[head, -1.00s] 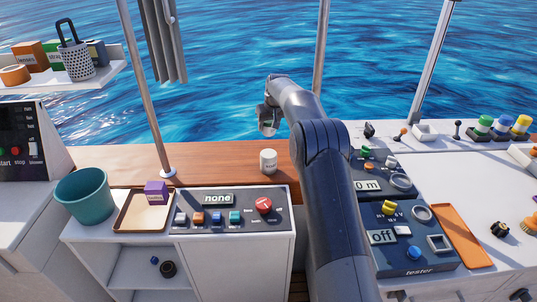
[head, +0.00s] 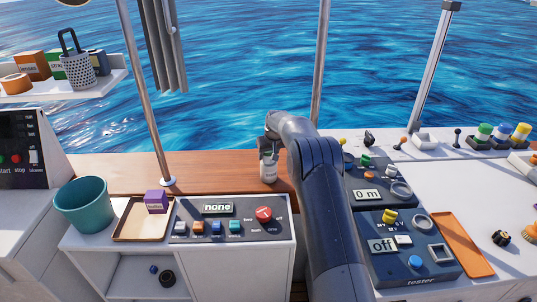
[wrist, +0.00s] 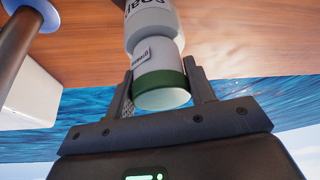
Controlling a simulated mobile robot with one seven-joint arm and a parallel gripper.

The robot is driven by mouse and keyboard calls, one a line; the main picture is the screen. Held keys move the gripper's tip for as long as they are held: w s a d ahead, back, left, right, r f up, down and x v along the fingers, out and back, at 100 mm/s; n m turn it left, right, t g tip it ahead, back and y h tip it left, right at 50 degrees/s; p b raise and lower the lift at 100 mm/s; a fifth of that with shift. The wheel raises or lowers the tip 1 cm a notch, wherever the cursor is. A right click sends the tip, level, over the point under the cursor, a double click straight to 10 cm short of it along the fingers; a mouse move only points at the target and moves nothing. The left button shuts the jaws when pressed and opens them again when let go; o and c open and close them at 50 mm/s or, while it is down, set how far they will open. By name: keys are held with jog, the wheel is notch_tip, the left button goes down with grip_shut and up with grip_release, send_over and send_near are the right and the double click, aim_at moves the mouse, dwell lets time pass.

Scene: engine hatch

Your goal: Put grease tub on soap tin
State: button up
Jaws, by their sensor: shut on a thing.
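The soap tin (head: 268,172) is a pale cylinder standing upright on the wooden ledge, left of my arm. In the wrist view, the soap tin (wrist: 152,22) shows large dark lettering. My gripper (head: 267,148) is directly over the tin. In the wrist view, my gripper (wrist: 160,90) is shut on the grease tub (wrist: 156,62), a small pale tub with a green band and a label. The tub is lined up end to end with the tin, and I cannot tell whether they touch. In the head view, the tub is mostly hidden by the gripper.
A metal post (head: 148,95) rises from the ledge at left. A control panel (head: 228,220) lies in front of the tin, with a tray (head: 127,222) holding a purple box (head: 156,201) beside it. The wooden ledge (head: 215,168) left of the tin is clear.

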jog(key=shift+f, duration=0.15)
jog(key=o, duration=1)
jog(key=shift+o, duration=0.2)
jog(key=s+f+v, duration=0.1)
jog(key=s+v, duration=0.2)
jog(key=v, duration=1.1)
jog(key=s+f+v, duration=0.1)
jog(key=s+v, duration=0.2)
jog(key=v, duration=1.1)
jog(key=s+d+r+m+h, duration=0.1)
jog(key=s+r, duration=0.2)
jog(key=s, duration=0.3)
jog(key=s+d+r+m, duration=0.1)
jog(key=s+d+r, duration=0.1)
jog(key=s, duration=0.4)
jog(key=s+d+f, duration=0.1)
jog(key=s+f, duration=0.1)
jog(key=s, duration=1.3)
jog(key=s+d+f+m+t, duration=0.1)
jog(key=s+d+f, duration=0.1)
jog(key=s, duration=1.3)
jog(key=shift+s+f+m+h, duration=0.3)
jog(key=shift+s+f, duration=0.1)
jog(key=shift+f, duration=0.05)
